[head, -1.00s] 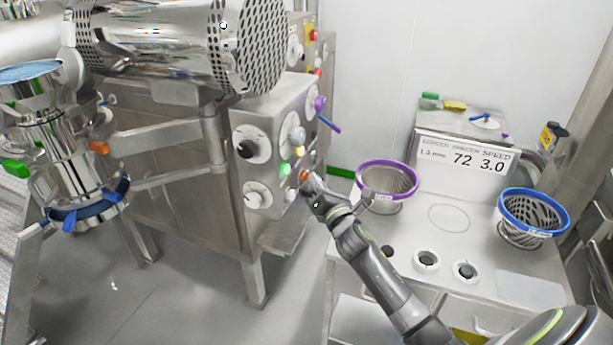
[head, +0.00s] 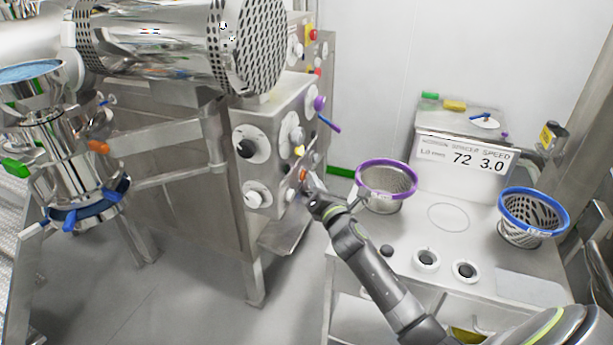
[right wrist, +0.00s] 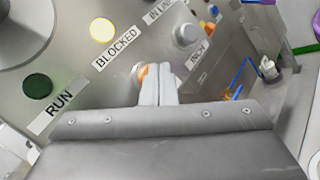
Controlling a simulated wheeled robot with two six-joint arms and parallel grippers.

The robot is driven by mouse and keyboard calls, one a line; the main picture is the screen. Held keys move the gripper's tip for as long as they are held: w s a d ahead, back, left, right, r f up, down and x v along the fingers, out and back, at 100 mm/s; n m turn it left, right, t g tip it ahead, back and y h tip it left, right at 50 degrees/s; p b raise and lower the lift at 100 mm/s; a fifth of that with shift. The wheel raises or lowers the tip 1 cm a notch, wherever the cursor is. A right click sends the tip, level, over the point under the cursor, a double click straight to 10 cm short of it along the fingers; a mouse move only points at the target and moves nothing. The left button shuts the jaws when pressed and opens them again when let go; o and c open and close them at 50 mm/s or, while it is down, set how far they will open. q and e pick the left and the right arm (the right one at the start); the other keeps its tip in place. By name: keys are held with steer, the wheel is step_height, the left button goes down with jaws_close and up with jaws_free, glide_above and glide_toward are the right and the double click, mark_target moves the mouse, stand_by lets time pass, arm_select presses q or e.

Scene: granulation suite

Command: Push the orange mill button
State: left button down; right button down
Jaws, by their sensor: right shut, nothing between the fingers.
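The orange mill button (head: 303,174) is low on the steel control panel of the mill cabinet, near its right edge. In the right wrist view the orange button (right wrist: 141,72) is partly hidden behind my fingertips. My right gripper (head: 309,182) is shut and empty, its fingertips at the button; I cannot tell whether they press it in. The shut fingers also show in the right wrist view (right wrist: 157,82). My left gripper is not in view.
A dark green RUN lamp (right wrist: 37,86) and a bright yellow BLOCKED lamp (right wrist: 102,30) are on the panel. A purple-rimmed basket (head: 387,185) stands close to my right arm. A blue-rimmed basket (head: 533,217) stands farther right on the bench.

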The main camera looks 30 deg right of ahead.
stand_by(0.5)
steer(key=shift+s+d, duration=0.55)
steer(key=shift+s, duration=0.05)
steer(key=s+d, duration=0.3)
steer(key=shift+s+d+b, duration=0.1)
steer(key=shift+s+b, duration=0.2)
steer(key=shift+s, duration=0.1)
stand_by(0.8)
